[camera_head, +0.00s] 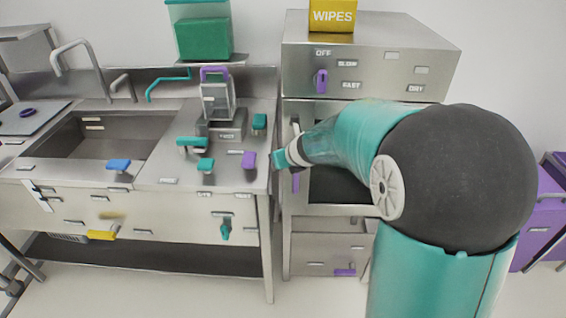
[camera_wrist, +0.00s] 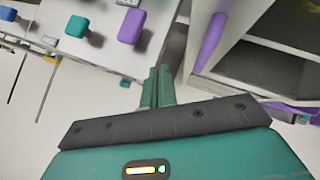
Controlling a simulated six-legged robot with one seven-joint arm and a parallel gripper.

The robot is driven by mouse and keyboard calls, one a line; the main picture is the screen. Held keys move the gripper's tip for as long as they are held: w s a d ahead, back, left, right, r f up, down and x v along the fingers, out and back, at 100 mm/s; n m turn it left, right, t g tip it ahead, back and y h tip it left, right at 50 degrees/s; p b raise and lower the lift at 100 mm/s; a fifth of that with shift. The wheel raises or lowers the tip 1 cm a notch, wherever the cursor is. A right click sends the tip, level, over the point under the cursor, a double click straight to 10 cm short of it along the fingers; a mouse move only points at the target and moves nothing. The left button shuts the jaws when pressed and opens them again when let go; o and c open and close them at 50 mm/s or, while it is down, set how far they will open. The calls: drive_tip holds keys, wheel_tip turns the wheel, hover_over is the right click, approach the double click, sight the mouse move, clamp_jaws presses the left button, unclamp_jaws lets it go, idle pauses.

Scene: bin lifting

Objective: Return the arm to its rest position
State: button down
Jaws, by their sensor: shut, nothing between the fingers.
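My gripper (camera_head: 279,160) is at the end of my teal arm in the head view, by the right end of the counter and in front of the steel cabinet. In the wrist view its two narrow green fingers (camera_wrist: 158,88) lie together, shut with nothing between them. My arm is bent and stretches forward and left from the right side of the head view. It covers part of the cabinet's open compartment.
A steel counter (camera_head: 150,184) with a sink stands at left, with teal, purple and blue knobs. The steel cabinet (camera_head: 370,62) carries a yellow wipes box (camera_head: 332,16). A purple bin (camera_head: 545,222) stands at far right. Pale floor shows in front of the counter.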

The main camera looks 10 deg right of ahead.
drive_tip(key=s+a+r+n+g+y, duration=0.15)
drive_tip(key=s+r+n, duration=0.25)
drive_tip(key=s+n, duration=0.45)
drive_tip(key=s+a+r+n+h, duration=0.1)
drive_tip(key=s+a+r+n, duration=0.1)
drive_tip(key=s+r+n, duration=0.45)
drive_tip(key=s+d+n+h, duration=0.1)
drive_tip(key=s+d+n, duration=0.1)
drive_tip(key=s+n, duration=0.6)
drive_tip(key=s+d+f+n+g+h, duration=0.1)
drive_tip(key=s+d+n+h, duration=0.1)
drive_tip(key=s+n, duration=0.6)
drive_tip(key=shift+s+d+f+n, duration=0.25)
drive_tip(key=shift+s+d+n, duration=0.15)
drive_tip(key=shift+n, duration=0.6)
drive_tip(key=shift+g, duration=0.25)
